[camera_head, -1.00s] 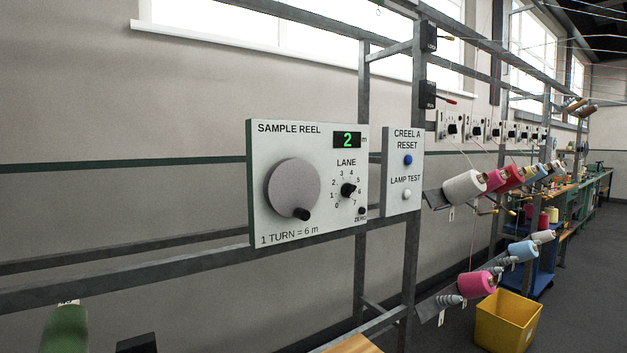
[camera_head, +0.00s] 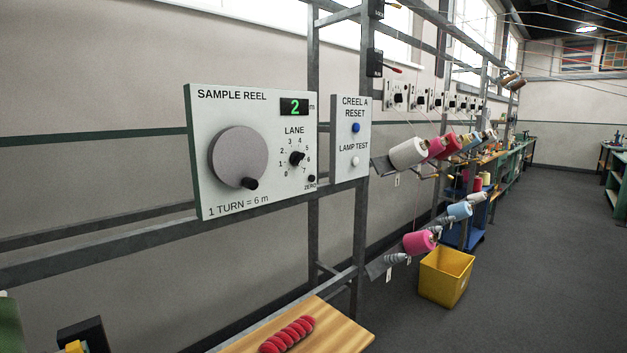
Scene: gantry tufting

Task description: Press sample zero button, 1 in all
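The sample zero button (camera_head: 311,178) is a small dark round button at the lower right of the white SAMPLE REEL panel (camera_head: 262,197), above the label ZERO. The panel's display (camera_head: 294,107) reads a green 2 with an m beside it. A large grey reel dial (camera_head: 239,156) with a dark handle is on the left of the panel. The LANE knob (camera_head: 297,158) is just above and left of the button.
A CREEL A panel (camera_head: 350,105) with a blue reset button and a white lamp test button is mounted right of the reel panel. A wooden surface (camera_head: 338,330) with a red twisted bundle (camera_head: 286,335) is below. A yellow bin (camera_head: 445,276) stands on the floor, which is clear to the right.

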